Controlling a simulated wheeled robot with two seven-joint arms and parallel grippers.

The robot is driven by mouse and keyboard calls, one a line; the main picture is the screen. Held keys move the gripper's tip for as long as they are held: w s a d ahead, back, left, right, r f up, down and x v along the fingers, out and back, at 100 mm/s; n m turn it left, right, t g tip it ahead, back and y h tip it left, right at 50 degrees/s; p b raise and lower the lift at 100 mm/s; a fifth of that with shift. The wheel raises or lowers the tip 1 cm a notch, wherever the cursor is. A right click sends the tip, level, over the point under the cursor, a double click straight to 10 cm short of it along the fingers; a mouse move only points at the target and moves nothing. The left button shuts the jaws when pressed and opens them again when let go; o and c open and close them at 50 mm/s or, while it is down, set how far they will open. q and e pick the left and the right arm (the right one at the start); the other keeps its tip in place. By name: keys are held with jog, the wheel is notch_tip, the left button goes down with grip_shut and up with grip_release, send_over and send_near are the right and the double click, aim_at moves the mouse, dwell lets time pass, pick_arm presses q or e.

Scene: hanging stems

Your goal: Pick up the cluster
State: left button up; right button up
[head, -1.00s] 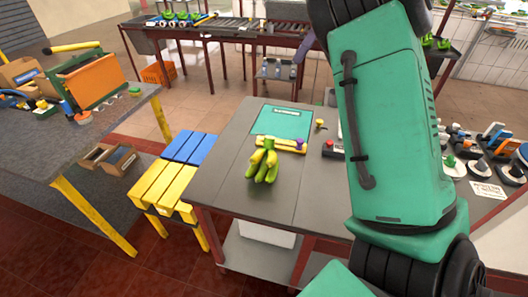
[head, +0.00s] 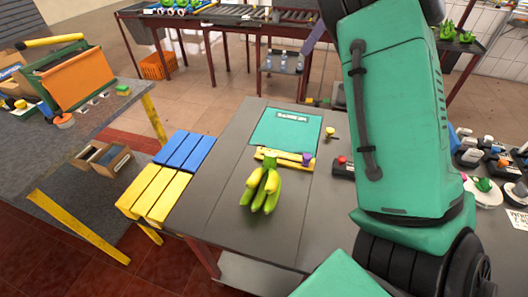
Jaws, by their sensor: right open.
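A cluster of green and yellow bananas (head: 262,188) lies on the grey table near the middle of the head view. Its stem end points away from me, against a yellow bar (head: 284,158) with a purple knob. My right arm (head: 395,110) rises on the right side and runs out at the top edge. Its gripper end is mostly hidden there, and I see no fingertips near the bananas. Nothing of mine touches the cluster. My left gripper is not in view.
The grey table (head: 225,225) has a green mat (head: 288,127) behind the cluster and a dark box with a red button (head: 343,166) to its right. A yellow and blue slatted stool (head: 160,190) stands at the left. The table front is clear.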

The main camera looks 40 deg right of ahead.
notch_tip(320, 180, down, 4)
jog(key=a+b, duration=0.1)
jog(key=b, duration=1.9)
send_near(273, 155)
jog(key=x, duration=1)
jog(key=shift+w+f+p, duration=0.1)
jog(key=shift+f+p, duration=0.05)
jog(key=shift+p, duration=0.2)
jog(key=shift+d, duration=0.1)
grip_shut()
